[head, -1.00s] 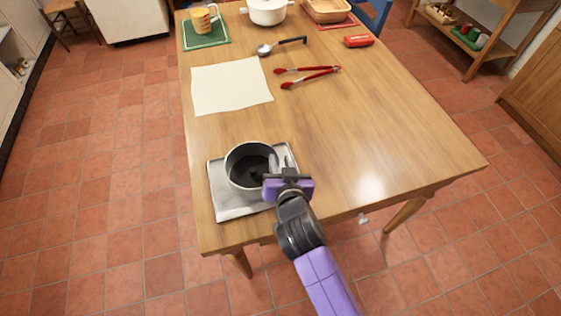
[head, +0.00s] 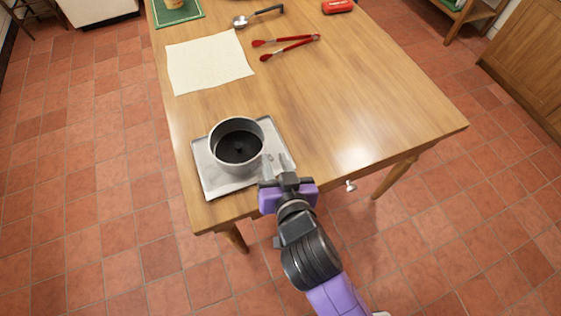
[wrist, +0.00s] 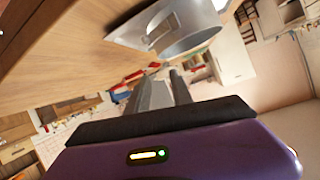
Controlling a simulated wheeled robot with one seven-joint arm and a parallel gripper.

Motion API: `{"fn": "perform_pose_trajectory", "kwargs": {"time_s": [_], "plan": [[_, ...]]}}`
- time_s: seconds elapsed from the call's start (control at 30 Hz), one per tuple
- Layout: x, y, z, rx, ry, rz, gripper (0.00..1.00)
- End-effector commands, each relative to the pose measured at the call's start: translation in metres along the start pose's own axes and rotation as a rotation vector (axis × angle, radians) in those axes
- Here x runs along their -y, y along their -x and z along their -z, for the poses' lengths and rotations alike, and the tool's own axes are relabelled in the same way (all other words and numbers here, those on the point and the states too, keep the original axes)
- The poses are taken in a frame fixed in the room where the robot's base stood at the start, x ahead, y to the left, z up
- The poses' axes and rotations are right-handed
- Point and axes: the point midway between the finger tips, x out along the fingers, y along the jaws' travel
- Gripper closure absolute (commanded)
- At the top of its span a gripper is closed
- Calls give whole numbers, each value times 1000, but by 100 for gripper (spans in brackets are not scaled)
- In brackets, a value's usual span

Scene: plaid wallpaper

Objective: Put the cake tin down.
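The cake tin (head: 238,146), a round grey tin with a dark inside, stands upright on a silver metal tray (head: 214,184) at the table's near left corner. It also shows in the wrist view (wrist: 188,32), tilted by the camera angle, with the tray (wrist: 130,32) beside it. My gripper (head: 277,160) is just to the right and front of the tin, over the tray's right edge. Its two fingers are spread with nothing between them, which the wrist view also shows (wrist: 160,80). A gap separates the fingers from the tin wall.
A cream cloth (head: 208,62) lies behind the tray. A green mat (head: 178,12) is at the far left. The table's right half is clear.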

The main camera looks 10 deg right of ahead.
Motion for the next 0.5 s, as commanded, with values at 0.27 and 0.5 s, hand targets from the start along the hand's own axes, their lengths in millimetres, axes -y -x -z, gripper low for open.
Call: {"fn": "perform_pose_trajectory", "kwargs": {"time_s": [0.27,0.5], "plan": [[0,4,0,0,0,0,73],[-24,29,-25,11,16,8,73]]}}
